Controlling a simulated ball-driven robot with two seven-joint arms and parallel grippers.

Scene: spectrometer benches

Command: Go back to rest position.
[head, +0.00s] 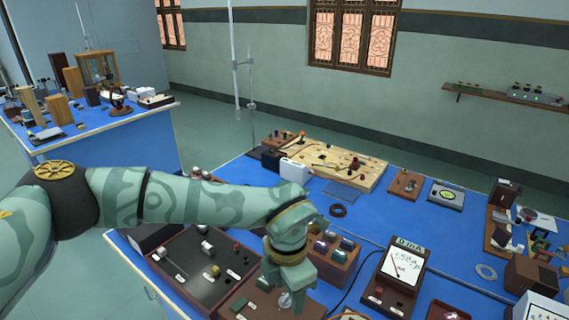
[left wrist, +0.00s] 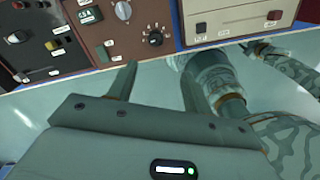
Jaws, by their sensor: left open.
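My left arm reaches across from the left in the head view. Its green gripper (head: 288,290) points down over the front of the blue bench (head: 385,235), above a brown control box (head: 250,305). In the left wrist view the two fingers of my left gripper (left wrist: 158,82) stand apart with nothing between them. Beyond the fingertips are a brown panel with a black knob (left wrist: 154,39) and a beige unit (left wrist: 240,18). My right gripper does not show clearly in either view.
A dark panel box (head: 205,270), a block with several coloured knobs (head: 330,255) and a meter (head: 403,268) stand close around the left gripper. A wooden board (head: 345,165) lies farther back. Another blue bench (head: 110,125) stands at left. Floor shows between the benches.

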